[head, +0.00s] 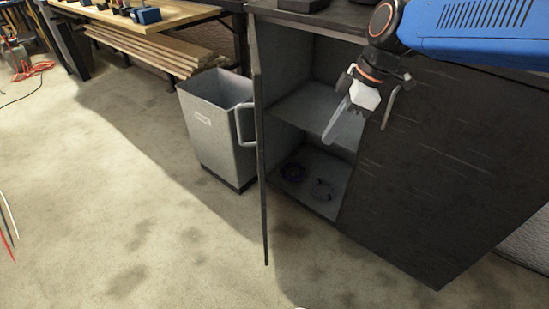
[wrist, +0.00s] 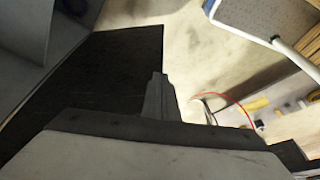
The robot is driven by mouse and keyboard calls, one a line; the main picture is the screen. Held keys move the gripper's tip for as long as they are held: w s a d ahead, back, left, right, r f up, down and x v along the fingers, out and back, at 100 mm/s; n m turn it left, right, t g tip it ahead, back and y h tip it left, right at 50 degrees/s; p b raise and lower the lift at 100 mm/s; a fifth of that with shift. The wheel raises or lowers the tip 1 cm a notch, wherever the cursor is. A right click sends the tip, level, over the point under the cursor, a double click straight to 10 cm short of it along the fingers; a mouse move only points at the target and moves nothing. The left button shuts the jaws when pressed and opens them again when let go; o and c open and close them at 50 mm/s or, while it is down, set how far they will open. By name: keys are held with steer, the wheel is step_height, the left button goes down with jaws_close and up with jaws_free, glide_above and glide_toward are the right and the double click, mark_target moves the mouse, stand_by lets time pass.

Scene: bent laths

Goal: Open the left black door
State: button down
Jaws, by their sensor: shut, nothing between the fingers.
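The left black door (head: 261,160) stands swung out from the black cabinet and shows almost edge-on in the head view. Its grey bar handle (head: 241,125) is on the side facing the bin. A dark panel in the wrist view (wrist: 115,75) looks like this door's inner side. My gripper (head: 332,134) is shut and empty, in front of the open compartment, to the right of the door and apart from its handle. Its fingertips show in the wrist view (wrist: 158,78); I cannot tell there whether they touch the panel.
The right black door (head: 440,170) is closed, with a handle (head: 392,100) close to my gripper. A grey bin (head: 215,140) stands left of the open door. A shelf (head: 320,112) and coils (head: 293,172) are inside.

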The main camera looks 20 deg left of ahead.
steer(key=s+a+f+n+g, duration=0.1)
steer(key=s+a+f+n, duration=0.1)
steer(key=a+f, duration=0.7)
steer(key=shift+s+a+f+n, duration=0.4)
steer(key=shift+a, duration=1.7)
